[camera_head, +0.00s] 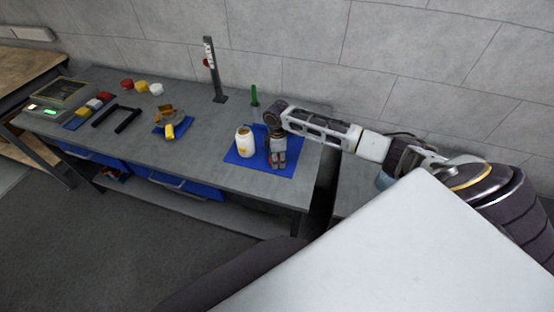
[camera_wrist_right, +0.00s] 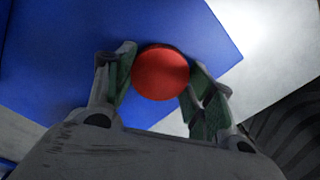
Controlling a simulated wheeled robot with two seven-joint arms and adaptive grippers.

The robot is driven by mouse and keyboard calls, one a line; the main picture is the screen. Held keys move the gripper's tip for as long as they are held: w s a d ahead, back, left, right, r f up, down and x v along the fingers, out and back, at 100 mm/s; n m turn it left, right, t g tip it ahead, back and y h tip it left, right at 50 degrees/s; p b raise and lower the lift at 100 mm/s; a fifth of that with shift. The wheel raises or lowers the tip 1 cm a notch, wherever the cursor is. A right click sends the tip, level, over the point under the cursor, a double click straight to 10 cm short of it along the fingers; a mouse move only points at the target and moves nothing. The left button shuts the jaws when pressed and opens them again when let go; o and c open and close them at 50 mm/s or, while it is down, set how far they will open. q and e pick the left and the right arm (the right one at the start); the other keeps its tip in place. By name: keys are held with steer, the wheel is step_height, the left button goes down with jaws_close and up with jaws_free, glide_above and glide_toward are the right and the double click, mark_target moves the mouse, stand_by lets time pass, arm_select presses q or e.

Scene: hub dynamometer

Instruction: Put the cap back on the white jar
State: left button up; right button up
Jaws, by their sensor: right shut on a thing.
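The white jar (camera_head: 244,142) stands upright on the blue mat (camera_head: 244,161) near the right end of the workbench. Its top looks yellowish and no red cap shows on it. My right gripper (camera_head: 278,164) is just right of the jar, pointing down over the mat. In the right wrist view, my right gripper (camera_wrist_right: 160,90) is shut on a round red cap (camera_wrist_right: 160,73), with a green-padded finger on each side of it. The blue mat (camera_wrist_right: 60,60) lies beneath. Whether the cap touches the mat is hard to tell. My left gripper is not in view.
A dark stand (camera_head: 219,98) and a green upright thing (camera_head: 254,95) are behind the mat. To the left are a small blue mat with yellow parts (camera_head: 169,131), a black frame (camera_head: 116,116), coloured lids (camera_head: 141,86) and a device with a green display (camera_head: 50,112). Bench between is clear.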

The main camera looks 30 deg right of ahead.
step_height(320, 180, up, 10)
steer(key=shift+b, duration=0.35)
stand_by(0.4)
